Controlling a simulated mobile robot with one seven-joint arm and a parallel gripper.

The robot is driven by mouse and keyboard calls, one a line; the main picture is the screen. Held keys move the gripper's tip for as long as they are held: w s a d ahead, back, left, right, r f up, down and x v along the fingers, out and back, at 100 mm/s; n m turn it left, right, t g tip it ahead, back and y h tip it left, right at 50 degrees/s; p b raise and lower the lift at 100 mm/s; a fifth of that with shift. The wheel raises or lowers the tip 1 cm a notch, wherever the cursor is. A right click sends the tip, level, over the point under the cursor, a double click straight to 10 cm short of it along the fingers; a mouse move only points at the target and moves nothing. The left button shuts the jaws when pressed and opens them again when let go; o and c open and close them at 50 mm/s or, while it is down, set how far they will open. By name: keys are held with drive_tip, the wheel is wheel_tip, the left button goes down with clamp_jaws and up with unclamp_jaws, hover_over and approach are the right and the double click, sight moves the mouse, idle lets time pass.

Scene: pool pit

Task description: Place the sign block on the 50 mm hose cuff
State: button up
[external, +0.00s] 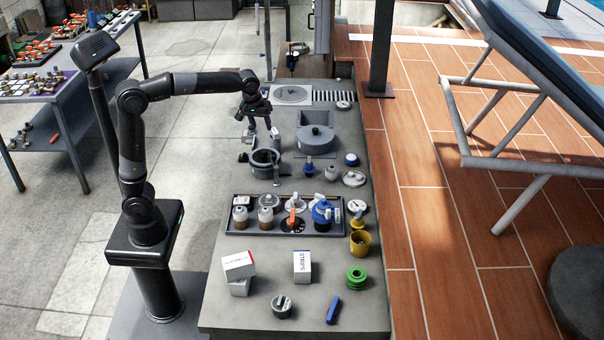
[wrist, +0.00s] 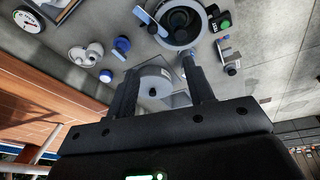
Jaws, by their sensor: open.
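My gripper (external: 258,126) is open and empty above the back of the grey bench; its two spread fingers also show in the wrist view (wrist: 160,68). No piece is clearly readable as the sign block. A small dark block with pale markings and a green round part (wrist: 220,22) lies beside a dark round pot (wrist: 180,22) in the wrist view; it may be the sign block. The pot also shows in the external view (external: 265,162), below and right of the gripper. I cannot tell which piece is the 50 mm hose cuff. A green ribbed piece (external: 356,278) stands at the front right.
A dark tray (external: 240,233) holds several bottles and valves mid-bench. White boxes (external: 302,267), a yellow cup (external: 360,243) and a blue piece (external: 333,309) are nearer. The front left bench corner is clear.

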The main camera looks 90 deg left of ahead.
drive_tip(key=s+d+f+m+t+h, duration=0.1)
drive_tip(key=s+d+f+m+t, duration=0.1)
drive_tip(key=s+d+m, duration=0.5)
drive_tip(key=s+d+f+m+t+h, duration=0.1)
drive_tip(key=s+d+f+m, duration=0.3)
drive_tip(key=s+d, duration=1)
drive_tip(key=d+m+t, duration=0.1)
drive_tip(key=d+m, duration=0.2)
drive_tip(key=d, duration=0.1)
drive_tip(key=shift+m, duration=0.3)
